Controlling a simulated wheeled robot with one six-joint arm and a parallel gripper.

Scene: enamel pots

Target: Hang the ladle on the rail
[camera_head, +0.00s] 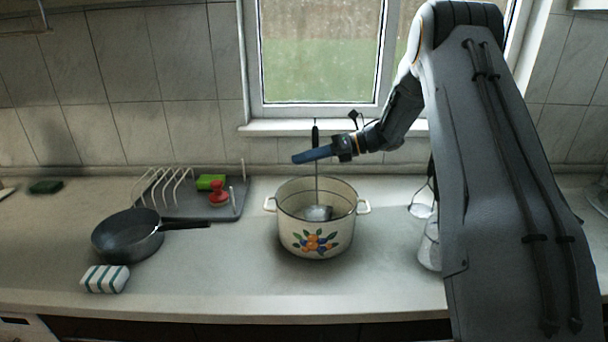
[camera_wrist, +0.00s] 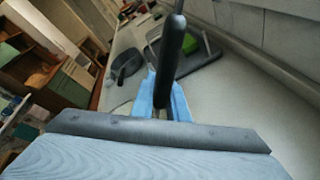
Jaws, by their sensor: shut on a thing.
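The ladle has a black handle (camera_head: 315,133) and a thin metal shaft, and it hangs upright. Its metal bowl (camera_head: 318,212) shows within the opening of the cream enamel pot (camera_head: 316,240) with a fruit pattern; I cannot tell whether it touches the pot. My gripper (camera_head: 314,153), with blue fingers, is shut on the ladle near the bottom of its handle, above the pot. In the wrist view the handle (camera_wrist: 172,50) stands up between the fingertips (camera_wrist: 164,100). A thin metal bar (camera_head: 22,32) at the upper left corner may be the rail; most of it is out of view.
A dark frying pan (camera_head: 125,240) and a striped block (camera_head: 105,279) lie left of the pot. Glass jars (camera_head: 430,243) stand right. A window sill (camera_head: 280,128) runs behind.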

